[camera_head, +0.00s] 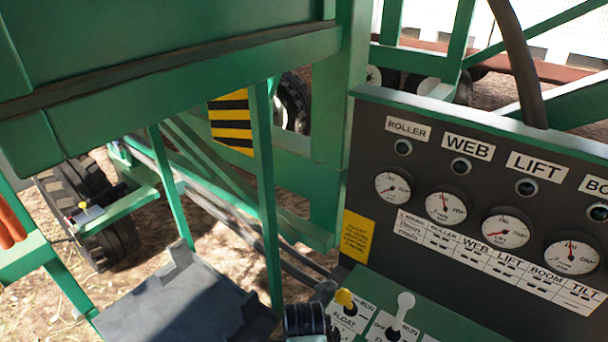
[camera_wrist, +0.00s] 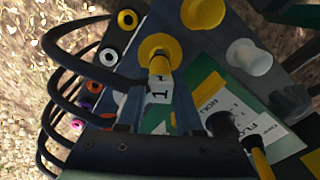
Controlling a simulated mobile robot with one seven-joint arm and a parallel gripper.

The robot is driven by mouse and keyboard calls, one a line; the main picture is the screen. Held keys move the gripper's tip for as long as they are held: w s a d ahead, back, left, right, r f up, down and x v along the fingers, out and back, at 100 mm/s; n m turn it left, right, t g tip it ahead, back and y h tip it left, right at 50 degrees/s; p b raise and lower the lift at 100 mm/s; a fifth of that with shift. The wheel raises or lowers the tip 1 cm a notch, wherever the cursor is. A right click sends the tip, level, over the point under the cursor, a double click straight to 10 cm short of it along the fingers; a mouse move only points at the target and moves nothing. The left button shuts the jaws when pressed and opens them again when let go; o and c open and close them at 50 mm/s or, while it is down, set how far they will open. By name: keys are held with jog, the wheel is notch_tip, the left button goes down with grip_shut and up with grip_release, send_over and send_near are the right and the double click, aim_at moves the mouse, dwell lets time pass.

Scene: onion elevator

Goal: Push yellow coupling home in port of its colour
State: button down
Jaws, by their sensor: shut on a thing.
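In the wrist view my gripper (camera_wrist: 157,98) is shut, with a finger on each side of the yellow coupling (camera_wrist: 159,66). A white tag marked "1" shows on the held piece between the fingers. The coupling's far end meets a round yellow collar (camera_wrist: 157,45) on the grey block, apparently the yellow port. The two look in line and touching, but I cannot tell how deep the coupling sits. The coupling, port and my gripper's fingers cannot be made out in the head view.
Colour-ringed round fittings and black hoses (camera_wrist: 62,45) lie left of my gripper. A yellow knob (camera_wrist: 203,12) and a white knob (camera_wrist: 248,57) stand close on the right. The head view shows a gauge panel (camera_head: 470,160) and green frame beams (camera_head: 265,190).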

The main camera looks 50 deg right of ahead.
jog(key=shift+f+b, duration=0.5)
jog(key=shift+f, duration=0.55)
dwell(0.9)
jog(key=shift+f+p, duration=0.4)
jog(key=shift+f, duration=0.35)
dwell(3.7)
jog(key=shift+c, duration=0.5)
grip_release()
jog(key=shift+r, duration=0.15)
